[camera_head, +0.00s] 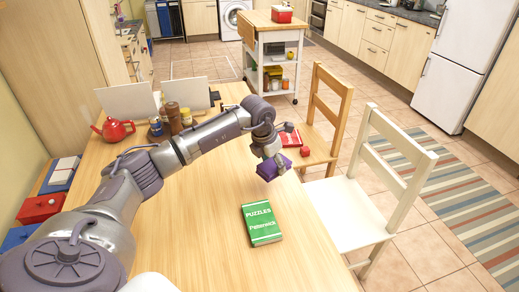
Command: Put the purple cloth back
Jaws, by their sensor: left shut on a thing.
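The purple cloth (268,171) is a small folded bundle. My left gripper (277,160) is shut on it, reaching in from the left. It appears held above the right edge of the wooden table (205,235), near the chairs; its exact height over the table I cannot tell. The fingertips are partly hidden by the cloth and the gripper itself. My right gripper is not in view.
A green puzzle book (261,223) lies on the table below the cloth. A red teapot (113,129) and brown jars (174,118) stand at the far left. A white chair (350,205) and a wooden chair (325,110) flank the table's right side. The front middle tabletop is clear.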

